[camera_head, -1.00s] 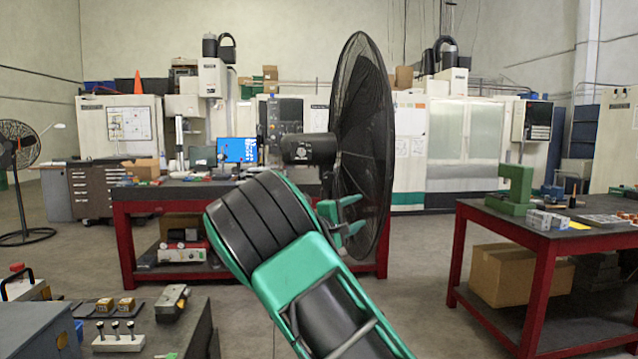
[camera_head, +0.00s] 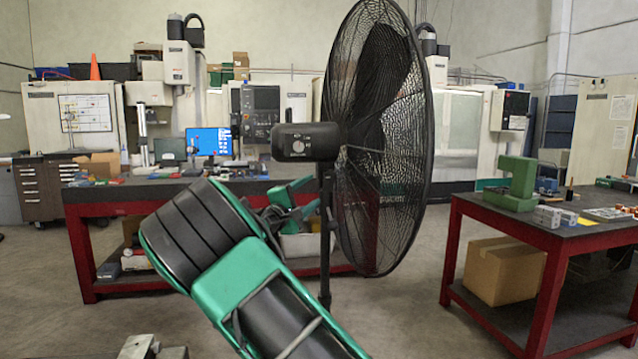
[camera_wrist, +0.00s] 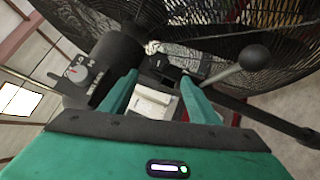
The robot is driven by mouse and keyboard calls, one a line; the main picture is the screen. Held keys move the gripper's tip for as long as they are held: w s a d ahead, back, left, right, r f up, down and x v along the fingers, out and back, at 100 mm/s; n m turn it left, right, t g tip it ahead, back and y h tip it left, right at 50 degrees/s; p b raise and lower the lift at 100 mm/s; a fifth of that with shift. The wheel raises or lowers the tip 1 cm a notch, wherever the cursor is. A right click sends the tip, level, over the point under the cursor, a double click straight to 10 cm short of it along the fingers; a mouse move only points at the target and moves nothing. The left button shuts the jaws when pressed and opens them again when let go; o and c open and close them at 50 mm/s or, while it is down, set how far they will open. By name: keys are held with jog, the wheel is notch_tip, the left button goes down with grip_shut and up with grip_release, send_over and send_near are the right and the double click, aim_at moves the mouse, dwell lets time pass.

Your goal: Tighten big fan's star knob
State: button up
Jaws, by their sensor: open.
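The big black fan (camera_head: 385,130) stands upright on a thin dark pole (camera_head: 326,250), its motor housing (camera_head: 305,142) pointing left. My gripper (camera_head: 298,203) is open, with teal fingers just left of the pole, below the housing. In the wrist view my gripper (camera_wrist: 160,90) has nothing held between its fingers. The fan housing with its dial (camera_wrist: 82,70) is at the upper left there, and the cage (camera_wrist: 260,25) fills the top. A dark joint (camera_wrist: 162,64) shows just beyond the fingertips; whether it is the star knob I cannot tell. A grey ball-ended lever (camera_wrist: 240,67) is beside the right finger.
A red-framed workbench (camera_head: 105,205) with a monitor (camera_head: 209,141) stands behind my arm and the fan. Another red-framed bench (camera_head: 540,240) stands right, with a green block (camera_head: 515,185) on top and a cardboard box (camera_head: 492,270) below. Floor between fan and right bench is clear.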

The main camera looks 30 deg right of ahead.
aim_at(328, 179)
jog(key=x, duration=1)
jog(key=shift+d, duration=0.2)
jog(key=shift+c, duration=0.2)
jog(key=c, duration=1)
